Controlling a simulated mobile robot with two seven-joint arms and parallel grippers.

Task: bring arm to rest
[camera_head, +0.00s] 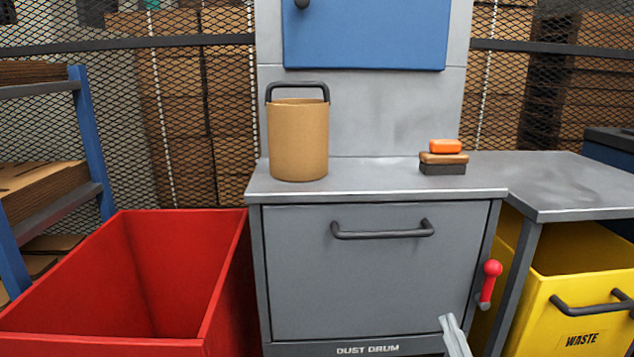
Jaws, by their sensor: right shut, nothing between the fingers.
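My right gripper (452,326) shows at the bottom edge, right of centre, as a pale grey finger piece pointing up. It is shut and empty, in front of the lower right of the grey dust drum cabinet (300,275). The rest of my right arm is out of view. My left gripper does not show.
A tan bucket (298,145) and a stacked brush-like block (443,158) stand on the cabinet's top. A red lever (489,283) sticks out near my gripper. An empty red bin (225,290) stands left, a yellow waste bin (590,315) right. Blue shelving (92,145) stands far left.

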